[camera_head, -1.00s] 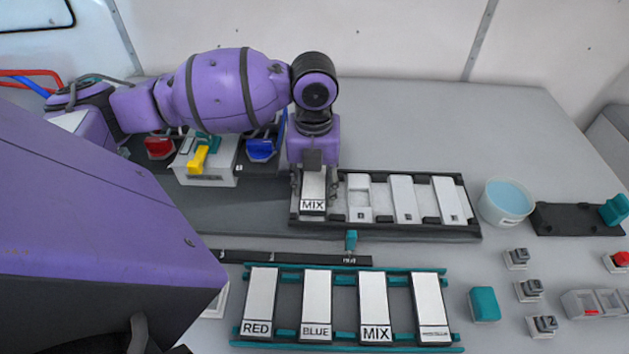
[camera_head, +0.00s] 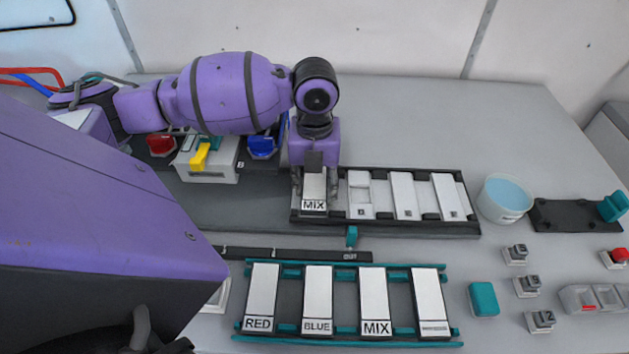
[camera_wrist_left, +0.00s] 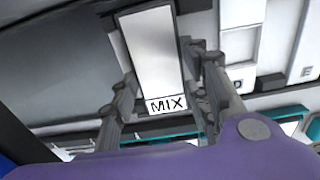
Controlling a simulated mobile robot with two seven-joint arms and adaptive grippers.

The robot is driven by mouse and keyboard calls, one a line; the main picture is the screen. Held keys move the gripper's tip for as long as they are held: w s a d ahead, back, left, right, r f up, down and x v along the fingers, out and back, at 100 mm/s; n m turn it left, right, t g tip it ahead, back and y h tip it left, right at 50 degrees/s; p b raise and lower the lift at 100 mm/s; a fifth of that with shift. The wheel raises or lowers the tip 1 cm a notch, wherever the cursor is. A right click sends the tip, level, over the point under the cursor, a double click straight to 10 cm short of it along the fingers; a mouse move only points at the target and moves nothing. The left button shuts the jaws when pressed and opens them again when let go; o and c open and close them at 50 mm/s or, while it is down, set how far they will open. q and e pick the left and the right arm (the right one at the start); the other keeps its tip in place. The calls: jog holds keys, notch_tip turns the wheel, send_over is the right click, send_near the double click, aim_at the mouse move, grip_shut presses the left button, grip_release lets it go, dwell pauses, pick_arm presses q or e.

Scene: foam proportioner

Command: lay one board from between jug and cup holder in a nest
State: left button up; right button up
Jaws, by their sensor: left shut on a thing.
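My left gripper (camera_head: 315,190) points down at the left end of a black tray (camera_head: 385,230) of nests. It is shut on a white board marked MIX (camera_head: 314,184), with a finger on each long side. The same board shows between the fingers in the left wrist view (camera_wrist_left: 153,55). The board is over the leftmost nest; I cannot tell if it rests fully in it. Three white boards or plates (camera_head: 404,196) sit to its right in the tray. A teal-edged rack (camera_head: 345,338) in front holds several boards, labelled RED (camera_head: 262,290), BLUE (camera_head: 317,290) and MIX (camera_head: 374,290), plus one with small lettering (camera_head: 429,290).
A white round vessel with light blue content (camera_head: 505,200) and a black holder with a teal part (camera_head: 570,217) stand right of the tray. Red (camera_head: 161,145) and blue (camera_head: 262,147) parts and a yellow lever (camera_head: 200,157) lie behind left. Small switches (camera_head: 528,287) are at right.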

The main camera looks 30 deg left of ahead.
pick_arm(q)
jog(key=o, duration=1.2)
jog(key=shift+o, duration=0.5)
jog(key=o, duration=0.3)
